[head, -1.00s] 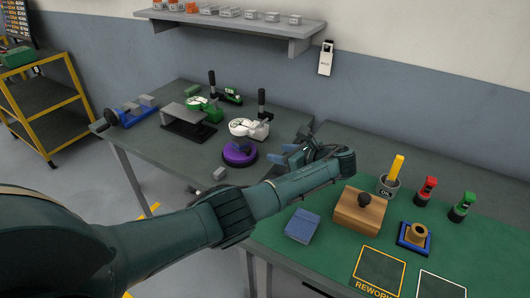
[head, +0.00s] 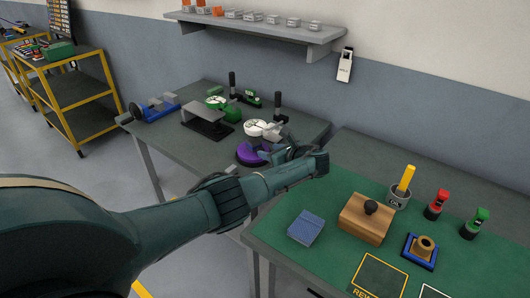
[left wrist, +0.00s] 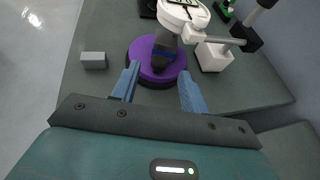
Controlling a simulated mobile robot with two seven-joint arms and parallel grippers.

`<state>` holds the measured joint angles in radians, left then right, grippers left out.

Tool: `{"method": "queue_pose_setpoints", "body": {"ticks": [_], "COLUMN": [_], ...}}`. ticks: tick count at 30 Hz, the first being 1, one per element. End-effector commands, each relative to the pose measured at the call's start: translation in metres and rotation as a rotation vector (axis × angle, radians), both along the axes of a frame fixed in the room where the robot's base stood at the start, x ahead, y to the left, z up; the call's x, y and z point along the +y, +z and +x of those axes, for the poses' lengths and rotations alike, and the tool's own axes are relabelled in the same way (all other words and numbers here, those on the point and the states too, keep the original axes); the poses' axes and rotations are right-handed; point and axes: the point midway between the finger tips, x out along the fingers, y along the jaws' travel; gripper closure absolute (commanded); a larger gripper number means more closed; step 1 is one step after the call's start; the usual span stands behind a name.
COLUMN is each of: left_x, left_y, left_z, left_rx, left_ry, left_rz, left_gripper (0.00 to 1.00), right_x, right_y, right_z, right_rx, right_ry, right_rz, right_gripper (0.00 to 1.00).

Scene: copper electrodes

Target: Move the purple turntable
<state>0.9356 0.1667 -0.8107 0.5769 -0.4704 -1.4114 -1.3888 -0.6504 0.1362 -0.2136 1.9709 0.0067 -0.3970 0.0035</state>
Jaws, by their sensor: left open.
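The purple turntable (head: 245,153) is a round disc with a dark base, on the grey table, partly hidden by my left gripper (head: 279,154) in the head view. In the left wrist view the purple turntable (left wrist: 138,52) lies just ahead, with a dark upright part over its middle. My left gripper (left wrist: 160,88) is open, its two blue fingers pointing towards the near side of the disc. I cannot tell whether the fingers touch it. My right gripper is not in view.
A white dial gauge (head: 262,129) on a stand is close behind the turntable. A green gauge (head: 222,105) and a dark stand (head: 208,130) are further left. A small grey block (left wrist: 94,60) lies left of the disc. The green mat (head: 275,228) holds a wooden block (head: 366,222).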

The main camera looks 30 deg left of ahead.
Motion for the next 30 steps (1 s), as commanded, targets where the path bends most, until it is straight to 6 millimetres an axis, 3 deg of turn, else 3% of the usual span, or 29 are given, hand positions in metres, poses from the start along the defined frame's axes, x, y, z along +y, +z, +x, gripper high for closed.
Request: {"method": "queue_pose_setpoints", "body": {"ticks": [7,19,30], "left_x": [0.028,0.034,0.033], "left_y": [-0.015,-0.015,-0.015], "left_z": [0.01,0.012,0.012], "left_rx": [-0.001,-0.001,-0.001], "left_ry": [0.002,0.0,0.0], "left_rz": [0.0,-0.001,-0.001], "left_gripper": [0.56,0.56,0.87], "right_x": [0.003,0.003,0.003], "right_y": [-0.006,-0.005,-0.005], "right_z": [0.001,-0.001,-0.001], "right_rx": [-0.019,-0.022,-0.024], "right_ry": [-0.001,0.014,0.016], "right_rz": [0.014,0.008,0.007], "right_gripper": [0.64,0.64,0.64]}}
